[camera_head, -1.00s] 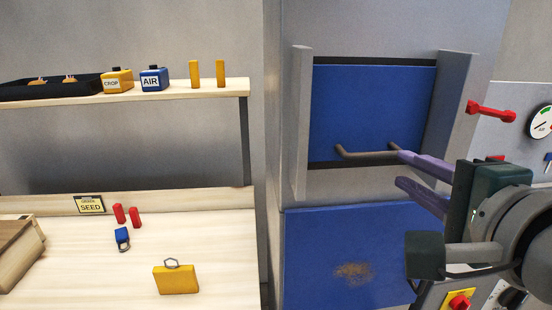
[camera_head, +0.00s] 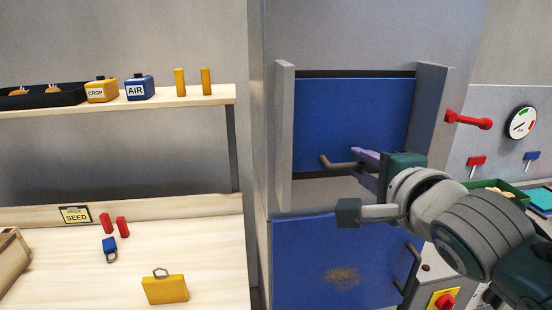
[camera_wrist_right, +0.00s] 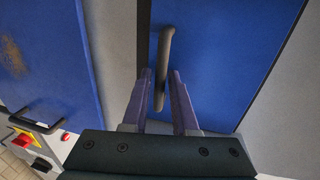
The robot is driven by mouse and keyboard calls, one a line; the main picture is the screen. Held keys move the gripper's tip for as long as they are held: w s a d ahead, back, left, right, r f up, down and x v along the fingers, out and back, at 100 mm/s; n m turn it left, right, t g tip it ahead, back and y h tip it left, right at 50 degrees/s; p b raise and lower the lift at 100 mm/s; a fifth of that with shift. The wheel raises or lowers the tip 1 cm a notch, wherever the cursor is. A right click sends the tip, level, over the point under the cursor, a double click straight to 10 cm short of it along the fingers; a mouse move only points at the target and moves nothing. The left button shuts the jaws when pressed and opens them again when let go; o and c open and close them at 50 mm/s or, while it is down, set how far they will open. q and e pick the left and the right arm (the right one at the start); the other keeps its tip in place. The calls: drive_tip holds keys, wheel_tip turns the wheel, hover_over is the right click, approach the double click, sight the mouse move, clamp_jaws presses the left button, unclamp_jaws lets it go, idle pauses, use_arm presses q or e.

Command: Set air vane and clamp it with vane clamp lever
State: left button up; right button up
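A blue sliding panel (camera_head: 352,112) sits between two grey rails, with a dark bar handle (camera_head: 345,166) near its lower edge. My right gripper (camera_head: 362,160) is at this handle. In the right wrist view the handle (camera_wrist_right: 165,50) lies between the two purple fingers (camera_wrist_right: 160,75), which stand apart with gaps beside it. A red lever (camera_head: 468,120) projects by the right rail. Farther right are a round gauge (camera_head: 522,123), a small red lever (camera_head: 477,162) and a small blue lever (camera_head: 532,156). Which is the air vane or its clamp lever is not marked. My left gripper is out of view.
A lower blue door (camera_head: 335,245) with a dark handle is below the panel. A red knob on a yellow plate (camera_head: 434,299) is at the bottom right. The workbench (camera_head: 60,260) at left carries blocks and padlock-like items; its shelf holds CROP (camera_head: 102,90) and AIR (camera_head: 140,88) boxes.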

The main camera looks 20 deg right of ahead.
clamp_jaws()
idle(1.2)
